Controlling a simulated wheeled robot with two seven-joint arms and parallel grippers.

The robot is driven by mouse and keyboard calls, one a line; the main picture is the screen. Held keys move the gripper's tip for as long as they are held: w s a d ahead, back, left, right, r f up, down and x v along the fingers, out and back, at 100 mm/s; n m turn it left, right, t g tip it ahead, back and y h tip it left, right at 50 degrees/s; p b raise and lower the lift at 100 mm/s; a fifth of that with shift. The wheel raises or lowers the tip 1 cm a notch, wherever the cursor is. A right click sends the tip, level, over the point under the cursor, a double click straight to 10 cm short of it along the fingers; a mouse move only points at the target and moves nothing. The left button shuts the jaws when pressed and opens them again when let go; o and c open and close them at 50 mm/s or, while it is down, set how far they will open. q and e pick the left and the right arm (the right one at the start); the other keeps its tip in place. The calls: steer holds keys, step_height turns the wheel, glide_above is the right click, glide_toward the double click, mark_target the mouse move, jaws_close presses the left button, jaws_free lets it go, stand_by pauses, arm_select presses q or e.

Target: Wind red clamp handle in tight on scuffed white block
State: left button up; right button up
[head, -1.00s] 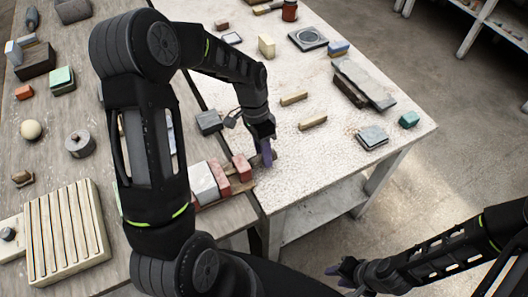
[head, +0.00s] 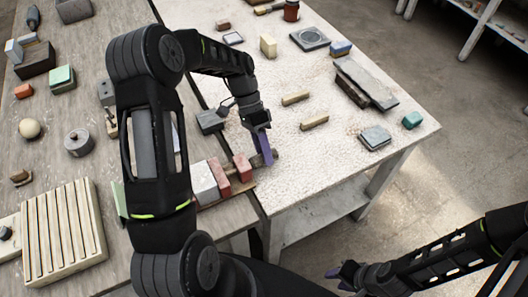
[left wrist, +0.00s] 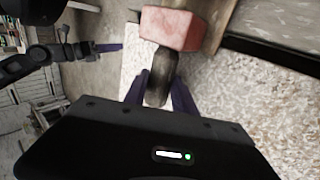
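In the left wrist view the red end block (left wrist: 170,28) is above the dark, rounded clamp handle (left wrist: 161,78). My left gripper (head: 264,152) has its purple fingers on both sides of this handle and looks shut on it. My arm hides the clamp's left part, and the wrist view does not show the white block. My right gripper (head: 338,279) is open and empty, low over the floor.
A ribbed cream block (head: 62,230), a grey ring-shaped piece (head: 79,142) and a plaster ball (head: 30,128) lie on the wooden table at left. A grey block (head: 210,121) lies near my left wrist.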

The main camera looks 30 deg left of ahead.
arm_select(q)
steer(key=o, duration=0.5)
steer(key=shift+c, duration=0.2)
steer(key=shift+a+r, duration=0.1)
steer(key=shift+w+a+r, duration=0.15)
steer(key=b+v, duration=0.1)
steer(key=v, duration=0.3)
steer(key=p+v, duration=0.3)
steer(key=shift+r+p, duration=0.1)
steer(key=shift+p, duration=0.25)
